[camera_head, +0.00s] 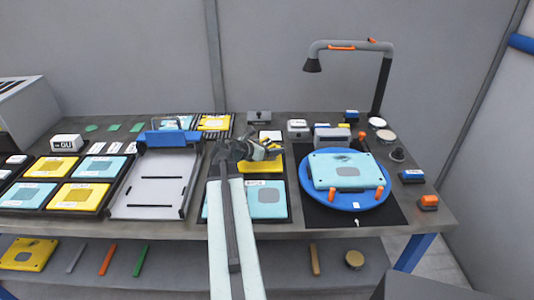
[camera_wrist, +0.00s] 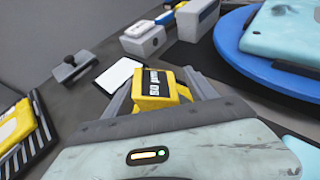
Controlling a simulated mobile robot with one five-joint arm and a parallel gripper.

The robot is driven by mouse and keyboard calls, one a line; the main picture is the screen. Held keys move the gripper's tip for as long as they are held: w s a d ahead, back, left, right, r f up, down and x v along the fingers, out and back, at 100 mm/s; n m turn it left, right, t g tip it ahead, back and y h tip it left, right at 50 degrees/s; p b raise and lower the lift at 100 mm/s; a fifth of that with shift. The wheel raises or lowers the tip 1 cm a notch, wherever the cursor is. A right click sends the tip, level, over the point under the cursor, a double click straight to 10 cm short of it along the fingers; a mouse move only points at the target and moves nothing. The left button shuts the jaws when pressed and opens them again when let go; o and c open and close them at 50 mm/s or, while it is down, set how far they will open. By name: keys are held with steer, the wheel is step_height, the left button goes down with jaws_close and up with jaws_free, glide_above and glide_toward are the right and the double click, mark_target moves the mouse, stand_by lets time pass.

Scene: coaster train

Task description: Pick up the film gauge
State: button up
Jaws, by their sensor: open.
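A yellow block with a black label reading what looks like "50 µm", which I take to be the film gauge (camera_wrist: 152,88), is in the middle of the wrist view. My gripper (camera_wrist: 160,92) is open, with one grey finger on each side of the yellow block; I cannot tell whether either finger touches it. The block's lower part is hidden by my gripper's body. In the head view my gripper (camera_head: 262,150) is over the middle of the bench, and I cannot make out the gauge clearly there.
A white card (camera_wrist: 118,75) lies just beyond the gauge. A grey box (camera_wrist: 144,38) and a dark stamp-like block (camera_wrist: 74,70) stand further back. A blue turntable (camera_head: 318,197) bearing a light-blue plate (camera_head: 346,170) is to the right. A grey sliding tray (camera_head: 152,188) is to the left.

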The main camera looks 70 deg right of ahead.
steer(key=shift+x, duration=0.8)
steer(key=shift+a, duration=0.1)
jaws_close()
step_height(320, 180, up, 10)
steer(key=p, duration=1)
